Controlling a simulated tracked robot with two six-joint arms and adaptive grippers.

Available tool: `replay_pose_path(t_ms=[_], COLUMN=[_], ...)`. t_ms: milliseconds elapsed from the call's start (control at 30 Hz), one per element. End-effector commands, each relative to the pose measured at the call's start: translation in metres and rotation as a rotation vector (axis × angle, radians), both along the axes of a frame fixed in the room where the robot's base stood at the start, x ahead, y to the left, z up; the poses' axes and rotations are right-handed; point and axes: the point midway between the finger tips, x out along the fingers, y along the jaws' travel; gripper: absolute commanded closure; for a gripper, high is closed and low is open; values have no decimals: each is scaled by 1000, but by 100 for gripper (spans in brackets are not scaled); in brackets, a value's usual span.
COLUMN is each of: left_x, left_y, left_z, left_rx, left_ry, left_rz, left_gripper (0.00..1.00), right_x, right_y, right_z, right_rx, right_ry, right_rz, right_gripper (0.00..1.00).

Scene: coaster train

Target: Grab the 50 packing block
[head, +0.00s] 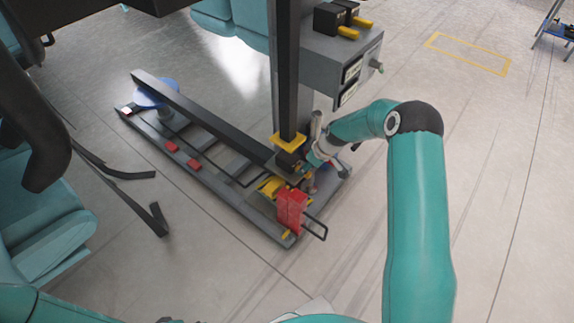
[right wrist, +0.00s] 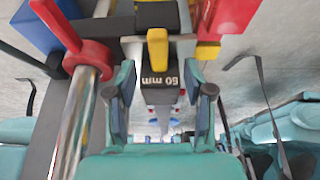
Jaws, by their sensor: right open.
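The 50 packing block (right wrist: 162,82), dark with a "50 mm" label that reads upside down and a yellow handle (right wrist: 157,48), shows ahead in the right wrist view. My right gripper (right wrist: 163,98) is open, with one finger on each side of the label; I see no contact. In the head view my right gripper (head: 314,160) is low beside the black post, over the end of the grey frame. I cannot single out the 50 block there among the dark and yellow parts. My left gripper is not in view.
A red block (head: 292,208) stands close to my right gripper on the grey frame (head: 215,195). A black post (head: 288,80) rises beside it. Two dark blocks with yellow handles (head: 347,31) sit on a grey cabinet (head: 318,60). Open floor lies to the right.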

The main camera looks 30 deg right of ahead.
Motion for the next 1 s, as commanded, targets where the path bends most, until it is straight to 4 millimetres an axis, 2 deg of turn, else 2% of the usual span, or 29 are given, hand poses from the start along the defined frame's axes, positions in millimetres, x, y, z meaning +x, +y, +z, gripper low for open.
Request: replay_pose_path(t_ms=[33, 200, 533, 833, 1000], left_x=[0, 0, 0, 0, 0], left_y=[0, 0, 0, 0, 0], left_z=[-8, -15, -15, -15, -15], left_rx=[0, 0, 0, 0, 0], left_ry=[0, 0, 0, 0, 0], left_rz=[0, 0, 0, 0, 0], left_gripper=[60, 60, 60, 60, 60], right_x=[3, 13, 15, 15, 15], right_y=[2, 5, 6, 6, 7], right_z=[-12, -31, -34, -34, -34], right_rx=[1, 1, 0, 1, 1], right_ry=[1, 1, 0, 1, 2], right_rz=[2, 2, 1, 3, 3], right_gripper=[48, 48, 50, 100, 100])
